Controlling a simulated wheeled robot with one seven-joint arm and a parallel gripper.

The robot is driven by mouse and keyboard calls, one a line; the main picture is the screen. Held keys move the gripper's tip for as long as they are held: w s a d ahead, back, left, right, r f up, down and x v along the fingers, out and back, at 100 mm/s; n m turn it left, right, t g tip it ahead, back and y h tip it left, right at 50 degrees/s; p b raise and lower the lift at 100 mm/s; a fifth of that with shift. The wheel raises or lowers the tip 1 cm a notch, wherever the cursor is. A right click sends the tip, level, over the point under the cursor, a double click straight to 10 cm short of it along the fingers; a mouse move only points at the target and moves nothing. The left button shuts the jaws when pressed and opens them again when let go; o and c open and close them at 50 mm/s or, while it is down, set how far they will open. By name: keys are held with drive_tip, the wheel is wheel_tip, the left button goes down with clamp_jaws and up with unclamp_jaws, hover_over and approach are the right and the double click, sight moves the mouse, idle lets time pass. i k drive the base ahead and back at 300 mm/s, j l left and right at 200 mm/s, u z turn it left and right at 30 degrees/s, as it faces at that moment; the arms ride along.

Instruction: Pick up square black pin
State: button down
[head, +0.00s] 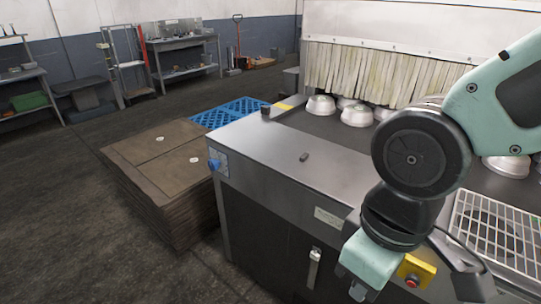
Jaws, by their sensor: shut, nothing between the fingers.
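A small dark block (265,110) with a square look stands at the far left corner of the metal worktop. A small dark grey piece (305,156) lies nearer, around the middle of the bare metal top. Both are small in the head view, and I cannot tell for sure which is the square black pin. My gripper (358,292) is at the lower right, in front of the machine's front face. It is shut and empty, pointing down, apart from both pieces. Its fingertips are small at the frame's lower part.
The metal worktop (262,150) is mostly clear on its left side. Several silver pans (357,116) sit on the darker belt before a strip curtain (385,72). A white wire rack (500,232) is at right. Stacked brown boards (150,165) and a blue pallet (230,110) stand left.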

sight(303, 158)
drive_tip(key=k+j+z, duration=0.1)
drive_tip(key=z, duration=1.4)
drive_tip(key=u, duration=1.45)
drive_tip(key=i+j+u, duration=0.1)
drive_tip(key=i+u, duration=0.15)
drive_tip(key=i+j+u, duration=0.1)
drive_tip(key=i+u, duration=0.2)
drive_tip(key=i, duration=0.15)
drive_tip(key=i+u, duration=0.3)
drive_tip(key=i, duration=0.15)
drive_tip(key=i+j+z, duration=0.1)
drive_tip(key=z, duration=0.35)
drive_tip(key=i+j+z, duration=0.2)
drive_tip(key=z, duration=0.2)
drive_tip(key=i+j, duration=0.05)
drive_tip(key=i, duration=0.05)
